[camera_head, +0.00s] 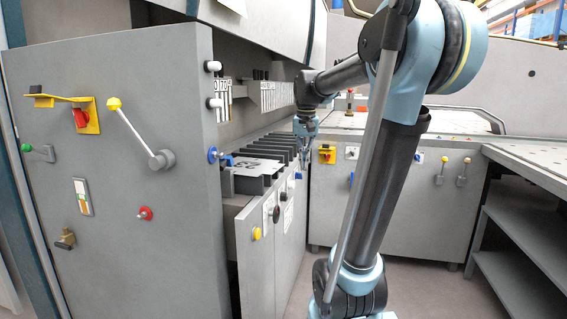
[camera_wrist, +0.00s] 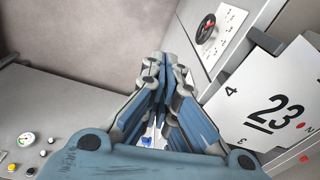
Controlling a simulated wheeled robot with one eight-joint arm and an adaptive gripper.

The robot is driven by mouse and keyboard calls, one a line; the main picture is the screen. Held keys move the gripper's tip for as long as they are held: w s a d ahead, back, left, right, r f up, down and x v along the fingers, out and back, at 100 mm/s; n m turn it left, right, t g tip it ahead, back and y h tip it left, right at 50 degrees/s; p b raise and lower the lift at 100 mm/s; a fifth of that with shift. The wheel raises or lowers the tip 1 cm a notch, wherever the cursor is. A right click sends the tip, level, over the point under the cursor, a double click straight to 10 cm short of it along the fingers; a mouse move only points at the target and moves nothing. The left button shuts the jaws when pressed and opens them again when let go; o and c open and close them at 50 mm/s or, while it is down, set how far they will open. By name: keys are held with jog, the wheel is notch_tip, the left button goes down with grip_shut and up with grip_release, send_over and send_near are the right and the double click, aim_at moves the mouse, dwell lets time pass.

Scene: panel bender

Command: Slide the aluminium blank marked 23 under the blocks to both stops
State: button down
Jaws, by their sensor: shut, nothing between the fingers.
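In the head view the pale blank (camera_head: 262,164) lies flat on dark slats, with dark marking at its left part. In the wrist view a white sheet (camera_wrist: 290,75) marked with a large 23, smaller figures and a red dot fills the right side. My gripper (camera_head: 299,163) is beyond the blank's right end in the head view, pointing down. In the wrist view my gripper (camera_wrist: 161,62) has its fingers together and empty, to the left of the sheet and apart from it in the picture. The blocks (camera_head: 268,97) hang above the bed. The stops cannot be made out.
Dark slats (camera_head: 272,147) run back along the bed. A grey cabinet with a yellow-knobbed lever (camera_head: 115,104) stands at left. A front panel with buttons (camera_head: 257,233) lies below the bed. A perforated table (camera_head: 537,168) is at right.

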jog(key=w+a+r+m, duration=0.1)
jog(key=w+a+r, duration=0.15)
jog(key=w, duration=0.55)
jog(key=w+a+r+m, duration=0.15)
jog(key=w+r, duration=0.25)
jog(key=w, duration=0.4)
notch_tip(320, 180, down, 10)
jog(key=s+a, duration=0.2)
jog(key=shift+s+f+n+g, duration=0.15)
jog(key=shift+s+n+g, duration=0.25)
jog(key=shift+n, duration=0.05)
jog(key=shift+a, duration=0.1)
jog(key=shift+s+a, duration=0.3)
jog(key=shift+s, duration=0.5)
